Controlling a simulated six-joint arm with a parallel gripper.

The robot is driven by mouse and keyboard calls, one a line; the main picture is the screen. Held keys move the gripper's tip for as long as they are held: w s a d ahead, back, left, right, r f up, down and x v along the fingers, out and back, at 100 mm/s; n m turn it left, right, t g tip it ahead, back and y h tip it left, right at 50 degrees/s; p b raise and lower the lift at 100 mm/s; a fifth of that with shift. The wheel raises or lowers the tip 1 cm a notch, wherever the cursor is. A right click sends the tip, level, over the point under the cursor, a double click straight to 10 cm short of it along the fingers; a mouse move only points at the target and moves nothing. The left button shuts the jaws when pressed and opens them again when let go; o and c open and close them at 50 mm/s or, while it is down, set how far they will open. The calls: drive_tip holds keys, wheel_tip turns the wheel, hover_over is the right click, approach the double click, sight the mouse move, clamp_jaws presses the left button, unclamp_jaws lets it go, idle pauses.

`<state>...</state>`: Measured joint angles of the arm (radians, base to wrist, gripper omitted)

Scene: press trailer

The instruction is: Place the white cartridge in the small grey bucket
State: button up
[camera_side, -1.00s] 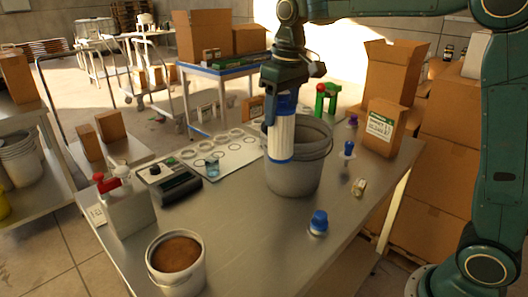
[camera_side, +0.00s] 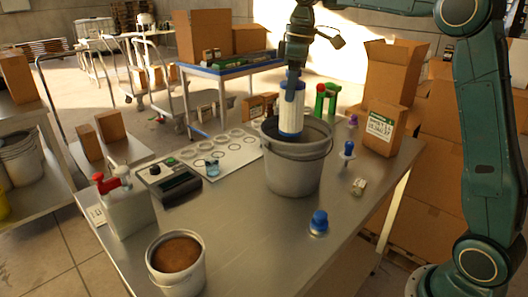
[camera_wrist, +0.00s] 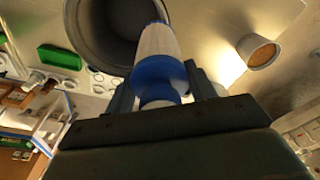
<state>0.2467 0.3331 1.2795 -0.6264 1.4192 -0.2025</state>
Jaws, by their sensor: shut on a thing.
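The white cartridge (camera_side: 290,117) has blue ends and hangs upright in my gripper (camera_side: 292,84). In the side view its lower end is at the mouth of the small grey bucket (camera_side: 293,172), overlapping the far part of the rim. In the wrist view the cartridge (camera_wrist: 157,48) points away from my gripper (camera_wrist: 165,88), and its far end lies over the dark mouth of the bucket (camera_wrist: 92,52). The fingers are shut on the cartridge's blue end. I cannot tell how far the lower end is below the rim.
A bucket of brown material (camera_side: 175,262) stands at the table's front. A scale (camera_side: 168,180), a white dispenser with a red top (camera_side: 125,205), a blue-capped item (camera_side: 318,222) and a cardboard box (camera_side: 383,130) stand around the grey bucket. A green stand (camera_side: 326,100) is behind it.

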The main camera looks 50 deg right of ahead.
drive_tip(key=shift+w+d+f+n, duration=0.35)
drive_tip(key=shift+d+f+n, duration=0.15)
drive_tip(key=shift+d, duration=0.15)
drive_tip(key=shift+w+d+f, duration=0.25)
drive_tip(key=shift+d+f, duration=0.15)
drive_tip(key=shift+f, duration=0.1)
drive_tip(key=w+d+f+n, duration=0.1)
drive_tip(key=d+f+n, duration=0.1)
drive_tip(key=f, duration=0.7)
drive_tip(key=w+d+f+n, duration=0.1)
drive_tip(key=d+f, duration=0.2)
drive_tip(key=f, duration=0.6)
drive_tip(key=shift+w+f+n, duration=0.15)
drive_tip(key=shift+w+n, duration=0.05)
drive_tip(key=shift+n, duration=0.2)
drive_tip(key=shift+f, duration=0.15)
drive_tip(key=o, duration=1.4)
drive_tip(key=shift+o, duration=0.2)
